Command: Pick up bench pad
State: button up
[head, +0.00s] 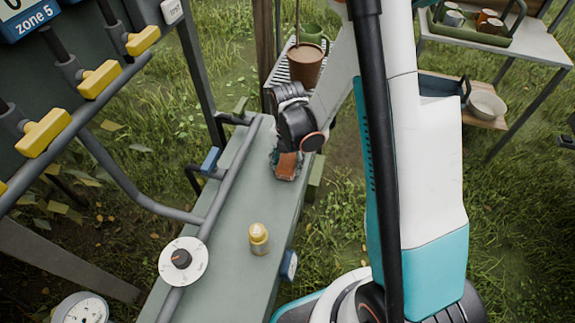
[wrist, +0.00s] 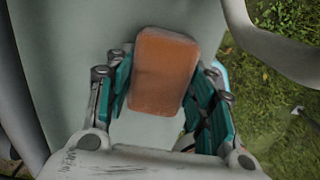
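The bench pad (wrist: 165,72) is an orange-brown rounded block on the grey-green bench (head: 222,205). In the head view the pad (head: 288,167) shows just below my gripper (head: 286,152), partly hidden by it. In the wrist view my gripper (wrist: 160,98) has its two teal fingers spread, one on each side of the pad's lower part. A gap shows beside the pad, so the fingers are open. I cannot tell whether either finger touches the pad.
A yellow-capped jar (head: 259,239) stands on the bench nearer the camera. A grey pipe with a white dial (head: 183,261) runs along the bench's left side. A brown pot (head: 305,64) stands on a slatted shelf behind. Grass lies to the right.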

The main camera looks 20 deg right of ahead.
aim_at(287, 162)
jog(key=shift+r, duration=0.1)
dwell(0.3)
notch_tip(287, 162, up, 20)
jog(key=p, duration=0.7)
jog(key=shift+o, duration=0.8)
jog(key=shift+c, duration=1.2)
